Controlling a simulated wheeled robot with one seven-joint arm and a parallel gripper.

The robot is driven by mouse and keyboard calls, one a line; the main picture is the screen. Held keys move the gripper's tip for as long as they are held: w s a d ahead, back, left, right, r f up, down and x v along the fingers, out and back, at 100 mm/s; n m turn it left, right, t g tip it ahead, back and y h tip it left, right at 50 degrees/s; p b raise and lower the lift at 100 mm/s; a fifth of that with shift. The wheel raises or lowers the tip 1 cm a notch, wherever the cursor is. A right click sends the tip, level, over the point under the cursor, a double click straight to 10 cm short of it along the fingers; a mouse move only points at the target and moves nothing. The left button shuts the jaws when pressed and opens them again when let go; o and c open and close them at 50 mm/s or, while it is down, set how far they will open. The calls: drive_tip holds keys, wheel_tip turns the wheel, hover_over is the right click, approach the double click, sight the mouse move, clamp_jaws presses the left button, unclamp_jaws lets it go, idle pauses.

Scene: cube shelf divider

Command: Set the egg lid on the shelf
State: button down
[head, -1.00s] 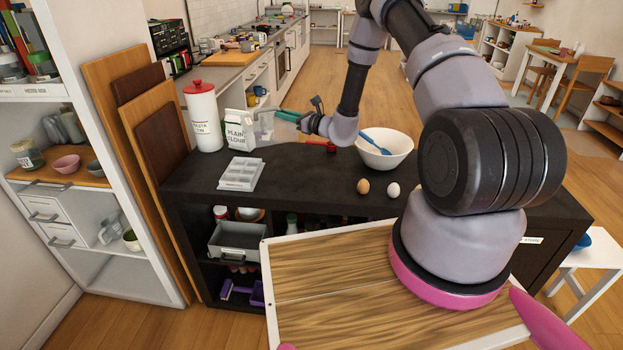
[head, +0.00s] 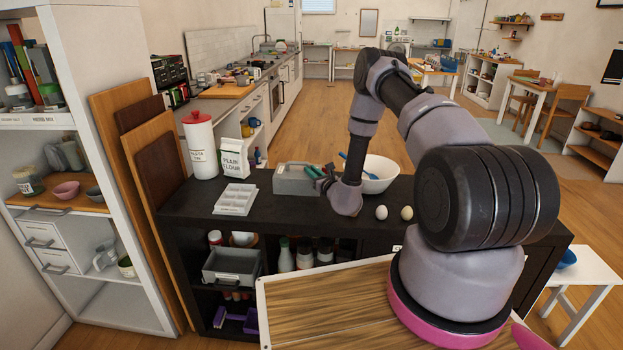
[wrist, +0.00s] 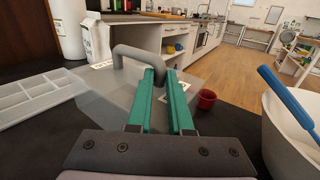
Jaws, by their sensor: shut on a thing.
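The egg lid (head: 292,184) is a grey, box-shaped piece with an arched grey handle. In the head view my gripper (head: 316,171) is at the lid's right end, partly behind my wrist. I cannot tell whether the lid touches the worktop. Shelf compartments open below the worktop, holding a grey bin (head: 232,266) and several jars.
A white bowl (head: 378,176) with a blue utensil stands right of my gripper. A flour carton (head: 236,166) and white canister (head: 200,150) stand left. A red cup (wrist: 207,99) is beyond the lid.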

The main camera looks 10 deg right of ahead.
drive_tip(key=shift+f, duration=1.25)
drive_tip(key=shift+f, duration=0.15)
drive_tip(key=c, duration=0.8)
unclamp_jaws()
drive_tip(key=shift+c, duration=0.2)
